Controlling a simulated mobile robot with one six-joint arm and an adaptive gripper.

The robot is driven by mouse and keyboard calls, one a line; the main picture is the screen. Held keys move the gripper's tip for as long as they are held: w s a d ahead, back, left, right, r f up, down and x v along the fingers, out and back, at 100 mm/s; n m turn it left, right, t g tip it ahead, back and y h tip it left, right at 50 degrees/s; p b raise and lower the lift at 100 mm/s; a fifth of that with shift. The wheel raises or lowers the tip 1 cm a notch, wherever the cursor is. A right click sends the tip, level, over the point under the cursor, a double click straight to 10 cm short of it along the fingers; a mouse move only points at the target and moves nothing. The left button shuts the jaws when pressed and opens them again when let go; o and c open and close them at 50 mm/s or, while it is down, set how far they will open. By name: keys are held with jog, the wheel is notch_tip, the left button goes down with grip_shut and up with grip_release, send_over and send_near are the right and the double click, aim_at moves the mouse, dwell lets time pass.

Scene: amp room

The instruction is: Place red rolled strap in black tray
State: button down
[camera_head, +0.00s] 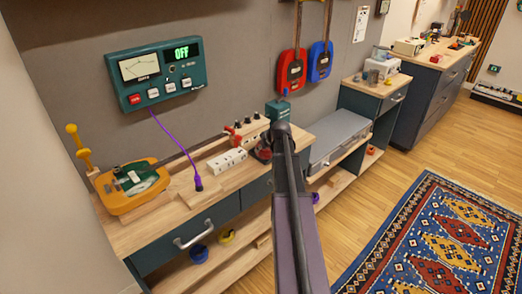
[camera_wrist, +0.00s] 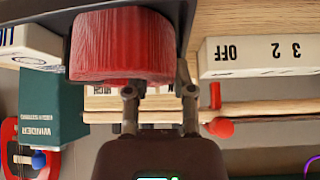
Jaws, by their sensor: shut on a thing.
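The red rolled strap (camera_wrist: 122,45) fills the upper left of the wrist view, its ridged side facing the camera. My gripper (camera_wrist: 160,92) is shut on it, with the finger links showing just below the roll. In the head view a small dark red part of the strap (camera_head: 263,153) shows beside my arm above the wooden bench; my arm hides most of my gripper there. A dark band (camera_wrist: 40,13) runs along the top of the wrist view behind the strap. It may be the black tray's edge, but I cannot tell whether the strap touches it.
A white labelled block (camera_wrist: 255,55) lies right of the strap in the wrist view. A teal winder box (camera_wrist: 48,108) stands left. The bench (camera_head: 150,232) also holds a white power strip (camera_head: 227,160) and an orange device (camera_head: 130,185). A grey case (camera_head: 340,132) lies farther right.

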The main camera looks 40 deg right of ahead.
jog(key=shift+c, duration=2.2)
grip_release()
jog(key=shift+r, duration=0.1)
jog(key=p+v, duration=0.9)
jog(key=v, duration=0.3)
